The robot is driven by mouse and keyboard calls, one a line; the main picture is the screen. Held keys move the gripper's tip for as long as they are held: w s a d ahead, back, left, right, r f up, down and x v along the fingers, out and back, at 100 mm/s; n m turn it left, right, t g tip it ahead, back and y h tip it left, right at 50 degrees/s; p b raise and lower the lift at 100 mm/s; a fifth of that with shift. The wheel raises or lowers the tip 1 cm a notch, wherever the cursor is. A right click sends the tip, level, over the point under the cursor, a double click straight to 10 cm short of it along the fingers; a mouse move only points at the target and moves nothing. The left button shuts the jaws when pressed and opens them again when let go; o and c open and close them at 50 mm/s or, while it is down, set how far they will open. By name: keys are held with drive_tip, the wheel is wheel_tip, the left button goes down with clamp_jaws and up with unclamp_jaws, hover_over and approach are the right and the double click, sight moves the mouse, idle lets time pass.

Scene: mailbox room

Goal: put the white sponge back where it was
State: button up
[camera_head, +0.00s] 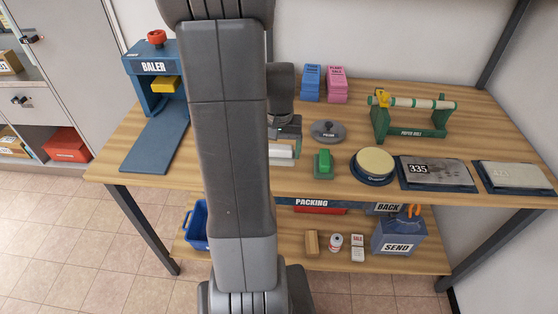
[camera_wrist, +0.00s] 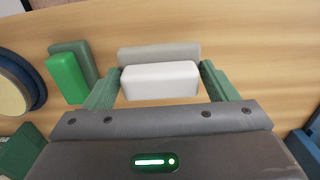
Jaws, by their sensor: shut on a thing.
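The white sponge (camera_wrist: 160,80) is between the two green fingers of my gripper (camera_wrist: 161,87) in the wrist view, and the gripper is shut on it. A pale grey block or holder (camera_wrist: 158,51) lies just beyond the sponge; I cannot tell whether they touch. In the head view, the sponge (camera_head: 280,151) shows low over the wooden bench beside my arm, and my gripper (camera_head: 284,147) is partly hidden by the arm. A green sponge (camera_head: 323,160) stands close to the right of it on a dark green holder (camera_wrist: 74,55).
On the bench (camera_head: 220,188) are a grey round lid-like disc (camera_head: 328,131), a round cream pad (camera_head: 375,162), a plate marked 335 (camera_head: 436,173), a green roll stand (camera_head: 412,118) and the blue baler (camera_head: 155,80). Blue and pink boxes (camera_head: 337,85) stand at the back.

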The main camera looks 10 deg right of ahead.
sight(279, 159)
drive_tip(key=shift+f, duration=1.95)
drive_tip(key=shift+f, duration=0.15)
drive_tip(key=o, duration=0.9)
drive_tip(key=shift+c, duration=0.2)
wheel_tip(279, 159, up, 12)
drive_tip(key=shift+r, duration=0.15)
